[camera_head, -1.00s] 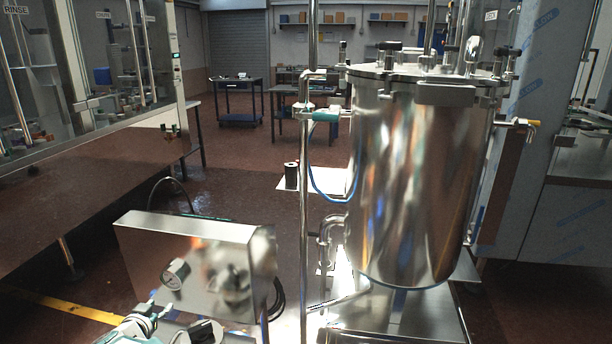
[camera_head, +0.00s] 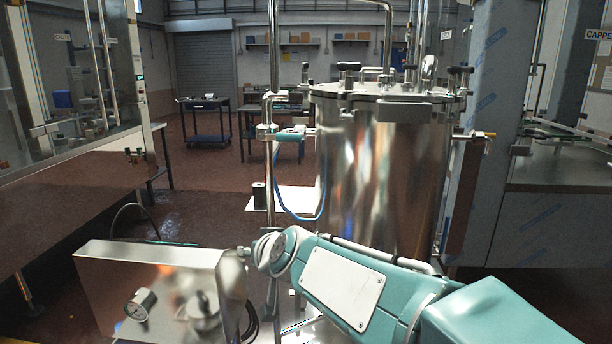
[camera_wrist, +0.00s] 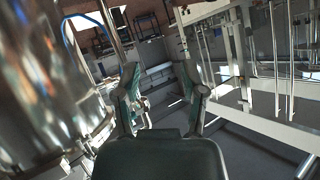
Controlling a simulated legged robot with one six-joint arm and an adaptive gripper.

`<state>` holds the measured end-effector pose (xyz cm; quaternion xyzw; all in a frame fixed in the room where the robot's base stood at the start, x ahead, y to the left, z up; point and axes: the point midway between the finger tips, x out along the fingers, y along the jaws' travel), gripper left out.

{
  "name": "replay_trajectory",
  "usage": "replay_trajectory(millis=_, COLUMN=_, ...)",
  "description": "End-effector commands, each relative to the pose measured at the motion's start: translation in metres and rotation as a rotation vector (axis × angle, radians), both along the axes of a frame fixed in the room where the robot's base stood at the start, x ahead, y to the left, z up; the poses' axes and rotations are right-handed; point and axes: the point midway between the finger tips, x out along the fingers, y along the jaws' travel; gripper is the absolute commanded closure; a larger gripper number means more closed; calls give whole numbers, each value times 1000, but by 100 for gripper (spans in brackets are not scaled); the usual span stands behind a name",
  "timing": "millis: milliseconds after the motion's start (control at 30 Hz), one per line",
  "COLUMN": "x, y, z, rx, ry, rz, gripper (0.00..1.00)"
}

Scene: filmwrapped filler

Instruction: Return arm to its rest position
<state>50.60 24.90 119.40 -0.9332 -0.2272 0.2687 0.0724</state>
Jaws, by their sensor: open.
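My arm, teal and grey, crosses the lower right of the head view in front of the steel tank (camera_head: 385,180). My gripper shows in the wrist view (camera_wrist: 162,90), with its two fingers spread apart and nothing between them. The view past the fingers is tilted. The tank's shiny wall (camera_wrist: 50,90) is on the left of the wrist view, and machine frames are on the right. I cannot make out the gripper's fingers clearly in the head view.
A steel box with a gauge (camera_head: 140,304) stands at the lower left, close to my arm. A vertical pipe (camera_head: 270,170) and a blue hose (camera_head: 297,214) run beside the tank. A blue cart (camera_head: 205,120) stands far back. Open brown floor (camera_head: 205,172) lies between.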

Motion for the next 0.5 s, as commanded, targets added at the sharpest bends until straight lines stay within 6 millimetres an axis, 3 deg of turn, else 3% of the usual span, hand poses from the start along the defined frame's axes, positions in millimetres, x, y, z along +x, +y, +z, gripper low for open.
replay_trajectory(millis=33, x=-14, y=-23, z=2, rx=-19, ry=21, rz=-7, gripper=46)
replay_trajectory(millis=233, x=-79, y=-100, z=-12, rx=-118, ry=146, rz=-43, gripper=46)
replay_trajectory(millis=500, x=-182, y=-196, z=-54, rx=-268, ry=353, rz=-181, gripper=46)
